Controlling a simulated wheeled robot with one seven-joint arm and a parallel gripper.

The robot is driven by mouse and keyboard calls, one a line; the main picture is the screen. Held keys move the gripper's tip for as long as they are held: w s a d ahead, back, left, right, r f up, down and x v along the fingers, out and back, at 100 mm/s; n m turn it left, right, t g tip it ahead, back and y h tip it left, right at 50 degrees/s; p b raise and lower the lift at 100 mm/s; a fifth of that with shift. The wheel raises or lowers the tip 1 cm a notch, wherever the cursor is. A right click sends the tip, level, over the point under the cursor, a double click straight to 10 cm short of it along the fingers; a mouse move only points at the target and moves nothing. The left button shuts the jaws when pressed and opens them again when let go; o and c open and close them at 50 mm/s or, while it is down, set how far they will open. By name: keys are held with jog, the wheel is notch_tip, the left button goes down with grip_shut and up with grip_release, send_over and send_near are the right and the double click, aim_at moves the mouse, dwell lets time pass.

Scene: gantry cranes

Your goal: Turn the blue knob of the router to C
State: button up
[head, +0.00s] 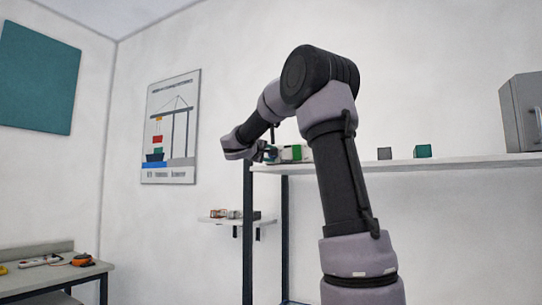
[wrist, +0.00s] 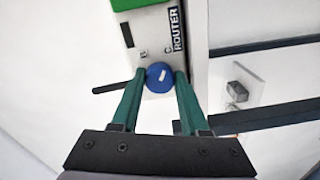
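The router (wrist: 157,30) is a pale box with a green part and the word ROUTER; it also shows on the shelf in the head view (head: 291,154), partly behind my arm. Its blue knob (wrist: 158,77) has a short white mark slanting up and to the right. A letter C (wrist: 168,49) is printed above the knob's right side, and a smaller mark, too blurred to read, is above its left side. My gripper (wrist: 160,75) has its green fingers on both sides of the knob, seemingly touching it. In the head view it is small beside the router.
A black rod (wrist: 115,88) sticks out left of the router. Grey (head: 384,153) and green (head: 422,151) cubes stand on the shelf (head: 460,162) to the right, with a grey cabinet (head: 522,112) farther along. A small wall shelf (head: 236,220) and a side table (head: 50,276) hold other items.

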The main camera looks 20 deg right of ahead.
jog(key=o, duration=0.3)
jog(key=shift+o, duration=0.2)
jog(key=v, duration=1.1)
jog(key=shift+d, duration=0.1)
